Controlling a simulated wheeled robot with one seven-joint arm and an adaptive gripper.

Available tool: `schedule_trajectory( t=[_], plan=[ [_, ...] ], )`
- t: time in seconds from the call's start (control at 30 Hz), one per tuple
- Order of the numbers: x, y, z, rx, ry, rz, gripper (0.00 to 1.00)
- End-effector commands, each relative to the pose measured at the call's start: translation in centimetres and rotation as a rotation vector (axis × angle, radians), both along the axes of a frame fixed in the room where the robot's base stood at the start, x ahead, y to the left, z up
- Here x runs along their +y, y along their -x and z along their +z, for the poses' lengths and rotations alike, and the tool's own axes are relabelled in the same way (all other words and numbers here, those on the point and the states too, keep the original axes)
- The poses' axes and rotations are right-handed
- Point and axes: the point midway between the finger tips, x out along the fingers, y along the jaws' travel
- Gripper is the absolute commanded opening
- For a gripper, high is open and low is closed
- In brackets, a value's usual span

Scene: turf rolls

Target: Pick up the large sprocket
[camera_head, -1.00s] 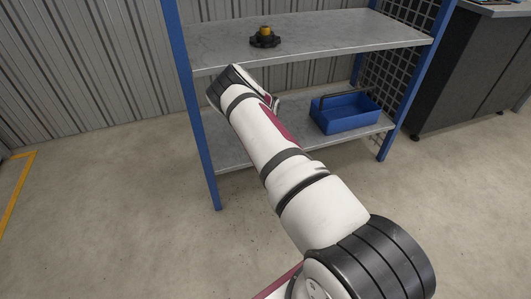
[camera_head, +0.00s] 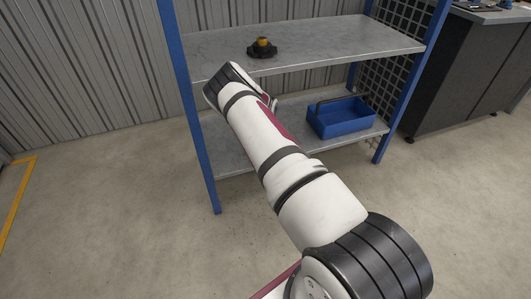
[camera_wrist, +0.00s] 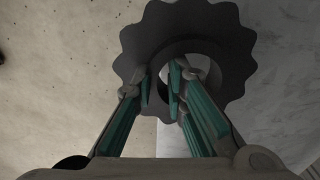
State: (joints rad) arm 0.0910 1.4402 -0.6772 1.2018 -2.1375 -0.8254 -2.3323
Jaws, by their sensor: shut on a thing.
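The large sprocket (camera_wrist: 232,38) is a dark grey toothed ring with a round hole. It fills the upper middle of the wrist view. My gripper (camera_wrist: 165,88) is shut on the sprocket, its green-padded fingers meeting it near the lower left of the hole. The fingertips partly cover the ring there. In the head view my arm hides both the gripper and the sprocket.
A blue-posted shelf unit (camera_head: 330,40) stands ahead. A blue tray with a handle (camera_head: 345,122) rests on the lower shelf. A dark cabinet (camera_head: 460,75) stands at right. The floor at left is open.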

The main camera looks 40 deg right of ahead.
Motion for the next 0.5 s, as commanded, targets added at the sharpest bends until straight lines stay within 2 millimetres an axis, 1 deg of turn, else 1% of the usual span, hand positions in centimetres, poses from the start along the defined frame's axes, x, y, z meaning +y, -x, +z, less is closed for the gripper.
schedule_trajectory(
  t=[0.03,0.5],
  plan=[
    [0.3,1.1,0.3,0.008,-0.005,-0.005,0.0],
    [2.3,8.1,0.3,0.008,-0.004,-0.006,0.0]
  ],
)
